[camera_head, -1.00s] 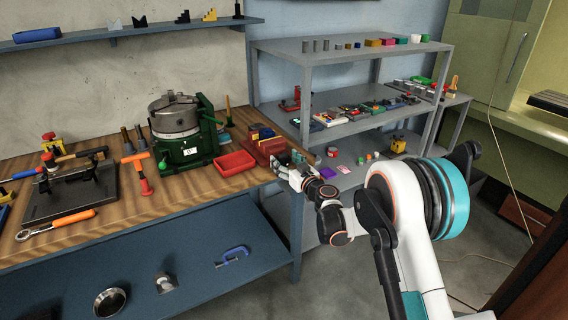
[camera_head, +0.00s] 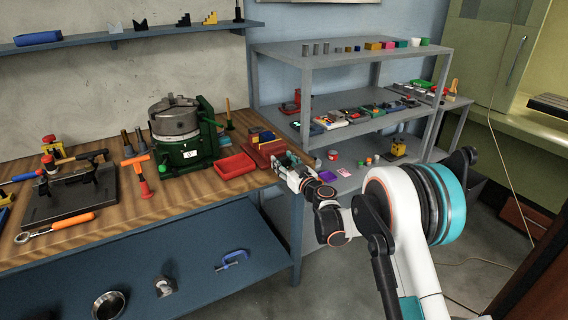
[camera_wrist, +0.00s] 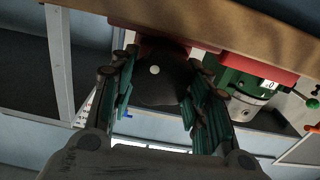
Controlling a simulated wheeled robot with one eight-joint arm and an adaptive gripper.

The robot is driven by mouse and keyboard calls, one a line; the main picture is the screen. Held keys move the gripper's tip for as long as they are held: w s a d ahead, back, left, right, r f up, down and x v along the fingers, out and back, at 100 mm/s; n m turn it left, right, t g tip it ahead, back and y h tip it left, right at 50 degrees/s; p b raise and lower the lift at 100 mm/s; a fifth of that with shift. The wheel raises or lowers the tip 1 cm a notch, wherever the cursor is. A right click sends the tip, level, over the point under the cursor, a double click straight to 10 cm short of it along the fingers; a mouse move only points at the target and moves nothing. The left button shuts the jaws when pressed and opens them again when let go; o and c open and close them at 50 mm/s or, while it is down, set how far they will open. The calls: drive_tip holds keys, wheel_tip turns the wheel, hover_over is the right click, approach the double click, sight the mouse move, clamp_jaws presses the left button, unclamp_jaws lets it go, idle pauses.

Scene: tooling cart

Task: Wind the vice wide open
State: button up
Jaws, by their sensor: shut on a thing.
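The red vice (camera_head: 267,150) sits at the right front edge of the wooden bench, close to the red tray. In the wrist view its red body (camera_wrist: 150,42) shows only partly, behind a dark rounded knob (camera_wrist: 160,85) with a pale dot. My gripper (camera_head: 281,163) is at the vice's front end, just off the bench edge. In the wrist view my gripper (camera_wrist: 160,98) has its green-padded fingers on both sides of the dark knob and is shut on it. The vice's jaw gap is too small to judge in these views.
A red tray (camera_head: 233,166) and a green machine with a round metal chuck (camera_head: 176,120) stand left of the vice. Grey shelves (camera_head: 300,60) with small parts stand behind my arm. The floor in front of the bench is clear.

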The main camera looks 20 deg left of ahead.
drive_tip(key=shift+a+n, duration=0.1)
drive_tip(key=shift+n, duration=2.8)
drive_tip(key=o, duration=1.1)
drive_tip(key=shift+c, duration=0.2)
